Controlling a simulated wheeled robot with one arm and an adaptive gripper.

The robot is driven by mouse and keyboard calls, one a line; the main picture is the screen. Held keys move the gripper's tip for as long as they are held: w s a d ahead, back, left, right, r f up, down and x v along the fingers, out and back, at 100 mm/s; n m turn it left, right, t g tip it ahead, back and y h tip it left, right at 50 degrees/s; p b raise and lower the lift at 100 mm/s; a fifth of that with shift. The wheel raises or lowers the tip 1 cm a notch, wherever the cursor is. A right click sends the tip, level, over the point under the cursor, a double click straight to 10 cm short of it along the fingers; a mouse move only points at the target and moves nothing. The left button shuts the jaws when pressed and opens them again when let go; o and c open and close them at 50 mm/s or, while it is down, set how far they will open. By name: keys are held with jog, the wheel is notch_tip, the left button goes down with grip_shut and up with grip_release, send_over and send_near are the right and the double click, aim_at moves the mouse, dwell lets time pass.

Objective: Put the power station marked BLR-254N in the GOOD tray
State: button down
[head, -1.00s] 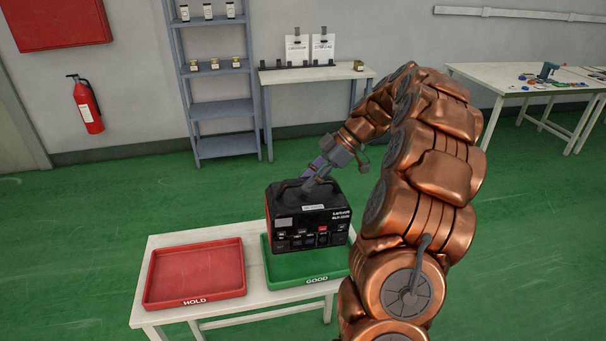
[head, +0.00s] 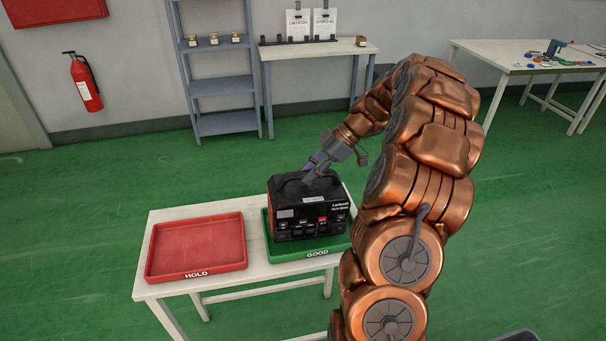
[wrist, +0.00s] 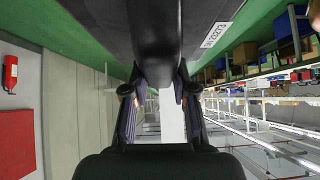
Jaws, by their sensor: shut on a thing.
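The black power station (head: 308,212) with red trim is upright over the green GOOD tray (head: 318,254), within its rim as seen in the head view. Whether its base touches the tray floor I cannot tell. The marking on its front is too small to read surely. My gripper (head: 316,178) is shut on its top handle. In the wrist view the fingers (wrist: 157,92) close on the dark handle (wrist: 157,45), and a white label (wrist: 216,34) shows on the casing. The red HOLD tray (head: 196,246) beside it is empty.
Both trays stand on a white table (head: 160,285). Behind are a grey shelf rack (head: 222,86), a wall table (head: 325,49) with two paper signs, and a fire extinguisher (head: 86,82). A cluttered worktable (head: 500,60) is at right. Green floor between is clear.

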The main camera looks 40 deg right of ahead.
aim_at(332, 170)
jog(key=shift+w+f+b, duration=0.1)
jog(key=shift+f+b, duration=0.75)
jog(key=shift+b, duration=0.2)
jog(key=shift+f+b, duration=0.2)
jog(key=shift+b, duration=0.1)
jog(key=c, duration=0.7)
grip_release()
jog(key=shift+s+d+f+b, duration=0.1)
jog(key=shift+s+d+b, duration=0.25)
jog(key=shift+d+b, duration=0.2)
jog(key=shift+s+d+b, duration=0.2)
jog(key=shift+d+b, duration=0.15)
jog(key=shift+d, duration=0.2)
jog(key=shift+s+d+b, duration=0.2)
jog(key=shift+d+b, duration=0.1)
jog(key=shift+d, duration=0.2)
jog(key=shift+s+d, duration=0.1)
jog(key=shift+d, duration=0.25)
jog(key=shift+s+d+b, duration=0.25)
jog(key=shift+d+b, duration=0.25)
jog(key=shift+d, duration=0.2)
jog(key=shift+s+d+b, duration=0.3)
jog(key=shift+d+b, duration=0.15)
jog(key=shift+d, duration=0.2)
jog(key=shift+s+d+b, duration=0.25)
jog(key=shift+d+b, duration=0.25)
jog(key=shift+d, duration=0.2)
jog(key=shift+s+d, duration=0.1)
jog(key=shift+d, duration=0.05)
